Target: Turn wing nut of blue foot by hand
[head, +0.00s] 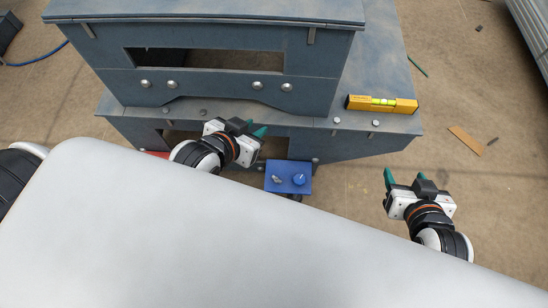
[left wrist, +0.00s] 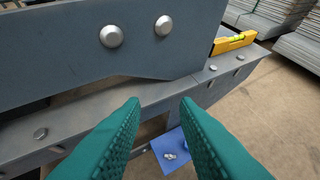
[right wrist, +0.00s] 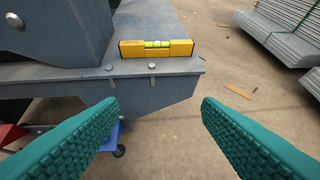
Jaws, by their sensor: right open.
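The blue foot (head: 272,187) is a small flat blue plate at the lower front of the grey machine. A small grey metal piece that looks like the wing nut (head: 277,178) sits on its left part; it also shows in the left wrist view (left wrist: 170,156). A round blue knob (head: 299,179) is to its right. My left gripper (head: 249,127) is open and empty, above and left of the foot in the head view. My right gripper (head: 408,178) is open and empty over the floor, well right of the foot. The foot's edge (right wrist: 109,138) is partly hidden by a finger.
The grey machine frame (head: 215,85) with bolts and ledges fills the area behind the foot. A yellow spirit level (head: 381,104) lies on its right ledge. A brown strip (head: 466,139) lies on the open floor at right. Stacked grey panels (right wrist: 290,27) stand farther back.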

